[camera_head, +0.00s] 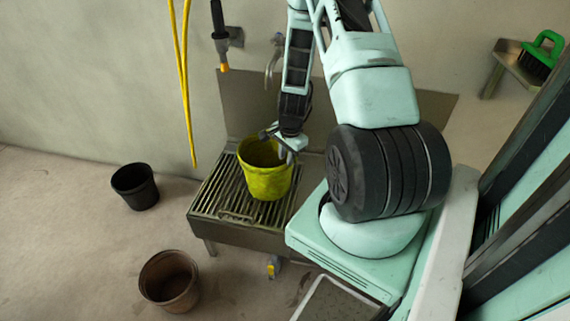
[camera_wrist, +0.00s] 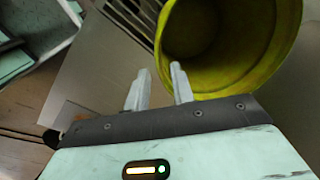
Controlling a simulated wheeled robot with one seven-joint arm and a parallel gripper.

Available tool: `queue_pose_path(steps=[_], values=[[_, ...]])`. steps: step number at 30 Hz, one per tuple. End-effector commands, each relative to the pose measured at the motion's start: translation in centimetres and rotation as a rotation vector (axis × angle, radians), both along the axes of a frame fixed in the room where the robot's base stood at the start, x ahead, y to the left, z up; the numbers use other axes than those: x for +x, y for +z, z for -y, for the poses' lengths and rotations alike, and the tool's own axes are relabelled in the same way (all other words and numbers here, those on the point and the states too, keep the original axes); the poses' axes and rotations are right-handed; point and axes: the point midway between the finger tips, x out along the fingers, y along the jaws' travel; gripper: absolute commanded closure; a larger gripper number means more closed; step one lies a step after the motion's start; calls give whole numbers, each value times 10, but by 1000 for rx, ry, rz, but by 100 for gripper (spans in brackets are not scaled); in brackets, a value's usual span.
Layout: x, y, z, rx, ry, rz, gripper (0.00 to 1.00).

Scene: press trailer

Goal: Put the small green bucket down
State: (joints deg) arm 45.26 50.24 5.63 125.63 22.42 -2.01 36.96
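The small yellow-green bucket (camera_head: 265,180) stands upright over the slatted steel grate (camera_head: 222,197) and appears to rest on it. In the wrist view the bucket (camera_wrist: 268,75) shows its open mouth at the upper right. My gripper (camera_head: 283,148) is at the bucket's back right rim. In the wrist view the two fingers of my gripper (camera_wrist: 159,70) stand apart with a gap between them. The right finger overlaps the bucket's near rim; the left finger is outside it. Whether either finger touches the wall is hard to tell. The bucket's underside is hidden.
A black bucket (camera_head: 135,187) and a brown bucket (camera_head: 170,281) stand on the floor to the left. A yellow hose (camera_head: 183,80) hangs on the wall. A tap (camera_head: 272,65) is behind the grate. A green brush (camera_head: 541,55) lies on a wall shelf at right.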

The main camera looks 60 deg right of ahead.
Motion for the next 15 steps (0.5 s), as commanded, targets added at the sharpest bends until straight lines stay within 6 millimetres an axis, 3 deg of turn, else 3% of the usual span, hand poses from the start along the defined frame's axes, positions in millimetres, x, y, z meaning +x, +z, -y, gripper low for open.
queue_pose_path(steps=[1,6,15], values=[[0,12,0,-2,1,2,76],[-3,31,-1,0,1,0,76],[0,40,-7,2,28,3,76]])
